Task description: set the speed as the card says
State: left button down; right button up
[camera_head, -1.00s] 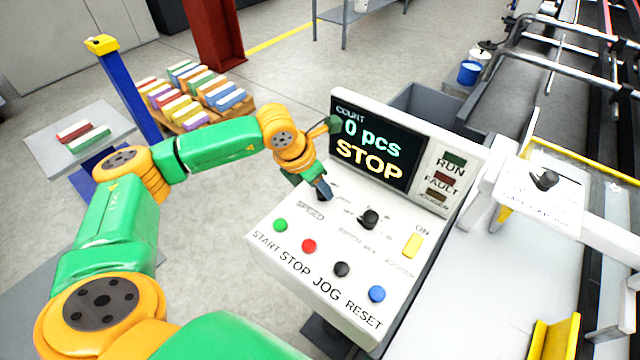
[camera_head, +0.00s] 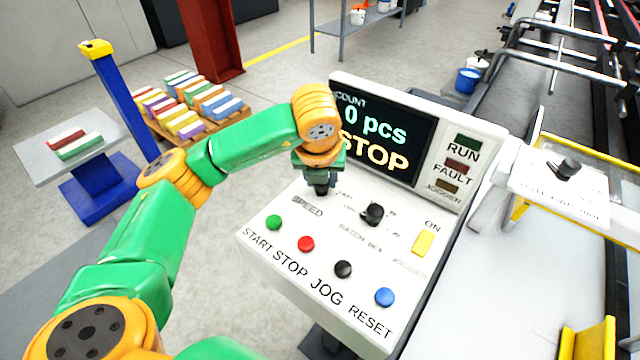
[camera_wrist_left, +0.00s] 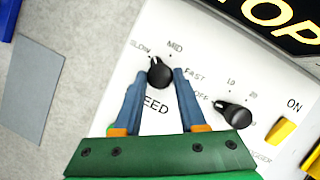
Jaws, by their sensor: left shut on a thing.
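The speed knob (camera_wrist_left: 158,75) is black and round, on the white sloped panel (camera_head: 290,290) over the word SPEED. SLOW, MID and FAST are printed around it, and its pale mark points up-left, toward SLOW. My left gripper (camera_wrist_left: 163,72) is shut on this knob, one blue finger on each side. In the head view my left gripper (camera_head: 320,186) comes down onto the panel's upper left and mostly hides the knob. The display (camera_head: 385,135) reads 0 pcs and STOP. No card with a speed is readable. My right gripper is not in view.
A second black knob (camera_head: 374,214) sits right of the speed knob, with a yellow switch (camera_head: 424,242) beyond. Green (camera_head: 274,222), red (camera_head: 306,244), black (camera_head: 343,269) and blue (camera_head: 384,297) buttons line the front. A conveyor machine stands at the right.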

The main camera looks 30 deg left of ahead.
aim_at(324, 205)
pick_arm(q)
jog(key=shift+d+n+g+y+b, duration=0.1)
jog(key=shift+n+g+y+b, duration=0.3)
jog(key=shift+n, duration=0.8)
jog(key=shift+c, duration=2.4)
grip_release()
jog(key=p+v, duration=0.1)
jog(key=v, duration=0.6)
